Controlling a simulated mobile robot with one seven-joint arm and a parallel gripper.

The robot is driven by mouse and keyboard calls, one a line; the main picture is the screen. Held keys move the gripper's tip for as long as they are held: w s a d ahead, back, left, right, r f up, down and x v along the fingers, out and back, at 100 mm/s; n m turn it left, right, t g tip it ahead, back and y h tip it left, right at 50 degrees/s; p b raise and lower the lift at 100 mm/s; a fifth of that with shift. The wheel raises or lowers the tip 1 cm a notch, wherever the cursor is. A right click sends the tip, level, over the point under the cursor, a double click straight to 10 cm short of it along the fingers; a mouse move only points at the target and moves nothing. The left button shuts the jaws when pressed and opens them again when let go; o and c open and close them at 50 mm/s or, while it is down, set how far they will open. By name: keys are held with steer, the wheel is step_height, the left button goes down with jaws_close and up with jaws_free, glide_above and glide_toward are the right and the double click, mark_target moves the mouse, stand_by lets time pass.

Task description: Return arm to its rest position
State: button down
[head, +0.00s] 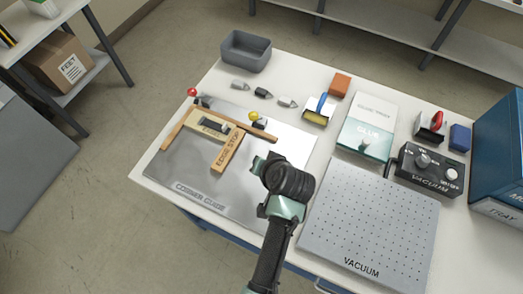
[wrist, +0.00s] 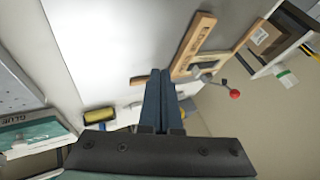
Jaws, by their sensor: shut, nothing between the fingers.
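My gripper (wrist: 162,95) is shut and empty in the wrist view, its two dark fingers pressed together. In the head view my gripper (head: 262,162) hangs above the right edge of the metal corner guide plate (head: 180,180), and my wrist hides part of the table behind it. The wooden edge stop (head: 228,150) stands on that plate, left of the gripper and apart from it. The edge stop also shows in the wrist view (wrist: 193,45), right of the fingers.
The perforated vacuum plate (head: 370,225) lies right of my arm, with the vacuum control box (head: 432,168) behind it. A glue box (head: 367,128), a roller (head: 320,109), an orange block (head: 340,85) and a grey bin (head: 245,52) stand along the back. Red (head: 192,92) and yellow knobs stick up near the edge stop.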

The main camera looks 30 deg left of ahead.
steer(key=shift+s+d+r, duration=0.25)
steer(key=shift+s+r, duration=0.05)
steer(key=shift+r, duration=0.3)
steer(key=shift+d, duration=0.1)
steer(key=w+d+r+t+h, duration=0.15)
steer(key=w+r+t, duration=0.25)
steer(key=r, duration=0.7)
steer(key=w+d+r+t, duration=0.3)
steer(key=w+r, duration=0.2)
steer(key=r, duration=0.6)
steer(key=w+d+r+t, duration=0.3)
steer(key=w+r+t, duration=0.1)
steer(key=r, duration=0.7)
steer(key=s+d+r+t+h, duration=0.1)
steer(key=s+d+r+t, duration=0.15)
steer(key=r, duration=0.65)
steer(key=s+d+r+t+h, duration=0.1)
steer(key=s+r+t, duration=0.15)
steer(key=r, duration=0.75)
steer(key=s+d+r+t+h, duration=0.1)
steer(key=s+r+t, duration=0.2)
steer(key=s+r, duration=0.2)
steer(key=s+d+r+m+t+h, duration=0.1)
steer(key=s+d+r+t, duration=0.1)
steer(key=s+r, duration=0.3)
step_height(320, 180, up, 4)
steer(key=shift+s+d+r+t, duration=0.1)
steer(key=shift+s+d+t, duration=0.25)
steer(key=shift+t, duration=0.55)
